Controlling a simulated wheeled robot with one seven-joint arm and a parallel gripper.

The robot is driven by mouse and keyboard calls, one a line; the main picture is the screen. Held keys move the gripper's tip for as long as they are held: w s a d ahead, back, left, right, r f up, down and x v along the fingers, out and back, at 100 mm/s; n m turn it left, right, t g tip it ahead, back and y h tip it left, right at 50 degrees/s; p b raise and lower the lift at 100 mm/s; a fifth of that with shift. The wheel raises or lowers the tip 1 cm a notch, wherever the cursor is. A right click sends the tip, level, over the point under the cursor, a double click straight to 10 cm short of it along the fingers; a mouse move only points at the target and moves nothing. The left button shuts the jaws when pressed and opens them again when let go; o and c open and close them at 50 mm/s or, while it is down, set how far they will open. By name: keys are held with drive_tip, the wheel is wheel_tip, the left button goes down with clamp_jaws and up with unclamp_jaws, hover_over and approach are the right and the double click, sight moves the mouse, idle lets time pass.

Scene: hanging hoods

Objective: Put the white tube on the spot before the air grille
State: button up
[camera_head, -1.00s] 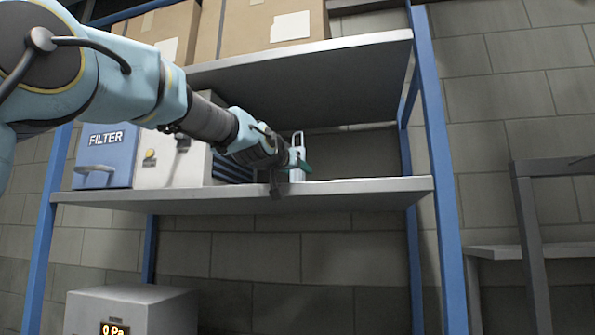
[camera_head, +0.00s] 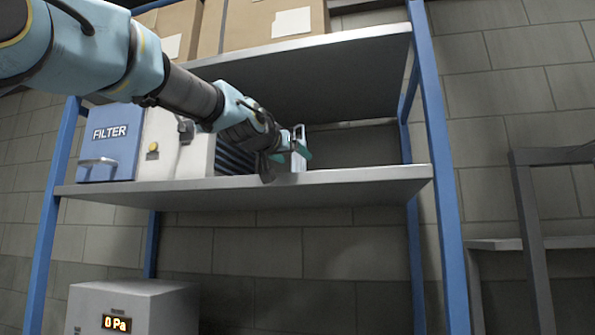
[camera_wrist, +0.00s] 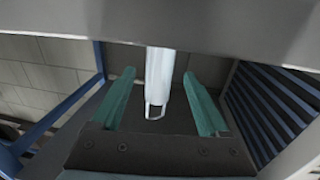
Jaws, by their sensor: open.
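The white tube (camera_head: 299,158), with a loop at its top (camera_head: 299,131), stands upright near the front edge of the middle shelf (camera_head: 330,180). It is just right of the dark slatted air grille (camera_head: 233,161). My gripper (camera_head: 285,152) is at the tube. In the wrist view, which looks upside down, the tube (camera_wrist: 159,70) lies between the two spread teal fingers of my gripper (camera_wrist: 160,92), with gaps on both sides. The grille (camera_wrist: 270,105) is on the right there. I cannot make out a marked spot.
A blue FILTER box (camera_head: 109,143) and a white cabinet (camera_head: 175,148) fill the shelf's left. The upper shelf (camera_head: 330,55) with cardboard boxes (camera_head: 265,25) hangs above. The right part of the middle shelf is clear up to the blue post (camera_head: 436,160).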

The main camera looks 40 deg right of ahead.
drive_tip(key=b+v, duration=0.5)
drive_tip(key=v, duration=0.2)
drive_tip(key=shift+a, duration=0.15)
drive_tip(key=shift+s+f, duration=0.1)
drive_tip(key=shift+s, duration=0.05)
